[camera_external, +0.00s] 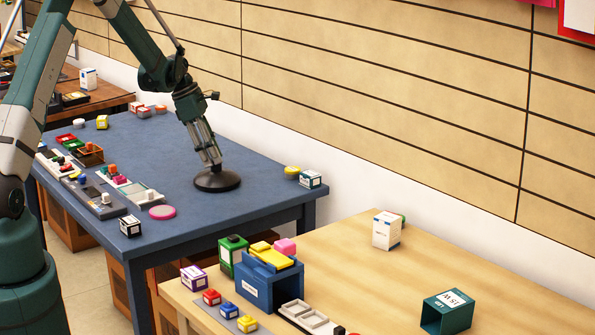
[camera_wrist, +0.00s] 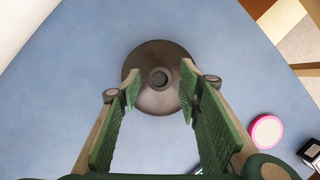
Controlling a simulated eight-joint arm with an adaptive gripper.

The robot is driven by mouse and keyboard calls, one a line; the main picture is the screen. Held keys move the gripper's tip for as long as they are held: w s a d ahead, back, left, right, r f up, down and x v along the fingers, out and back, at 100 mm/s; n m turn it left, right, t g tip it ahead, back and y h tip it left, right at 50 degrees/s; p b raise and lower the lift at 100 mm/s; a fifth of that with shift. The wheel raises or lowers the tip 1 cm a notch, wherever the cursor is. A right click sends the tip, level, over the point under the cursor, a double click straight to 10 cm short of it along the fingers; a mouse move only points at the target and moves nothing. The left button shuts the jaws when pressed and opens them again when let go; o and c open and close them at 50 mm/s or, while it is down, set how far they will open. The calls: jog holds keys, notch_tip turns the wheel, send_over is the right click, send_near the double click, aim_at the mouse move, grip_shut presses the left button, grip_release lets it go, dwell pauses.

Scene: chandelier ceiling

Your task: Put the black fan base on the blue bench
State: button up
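The black fan base (camera_external: 217,180) is a round dark disc lying flat on the blue bench (camera_external: 255,190). In the wrist view the fan base (camera_wrist: 160,77) shows a raised centre with a hole. My gripper (camera_external: 216,165) is right above it, pointing down. In the wrist view my gripper (camera_wrist: 158,82) has its two green-padded fingers spread apart, with the disc beyond and between the tips. Nothing shows held between the fingers. I cannot tell whether the tips touch the base.
A pink disc (camera_external: 162,212) lies near the bench's front edge. A yellow item (camera_external: 292,172) and a small box (camera_external: 310,179) stand at its right end. Parts trays (camera_external: 100,200) and several small boxes fill the left side. A wooden table (camera_external: 380,270) stands in front. The bench around the base is clear.

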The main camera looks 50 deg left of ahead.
jog(key=v, duration=1)
jog(key=shift+p, duration=0.3)
dwell(0.4)
jog(key=s+d+r+m+y, duration=0.1)
jog(key=s+d+r+m, duration=0.4)
jog(key=d, duration=0.4)
jog(key=s+d+r+m+t, duration=0.1)
jog(key=s+d+r+m, duration=0.2)
jog(key=s+d+r, duration=0.35)
jog(key=s+d+r+m+y, duration=0.1)
jog(key=s+d+r+m, duration=0.25)
jog(key=d+r, duration=0.55)
jog(key=s+d+f+m+t, duration=0.1)
jog(key=s+d+m, duration=0.6)
jog(key=s, duration=0.5)
jog(key=s+d+f+m+t+y, duration=0.1)
jog(key=s+d+m+t, duration=0.1)
jog(key=s+d+m, duration=0.6)
jog(key=s+d, duration=0.2)
jog(key=s, duration=0.2)
jog(key=shift+s+d+f, duration=0.15)
jog(key=shift+s+f, duration=0.05)
jog(key=shift+f, duration=0.05)
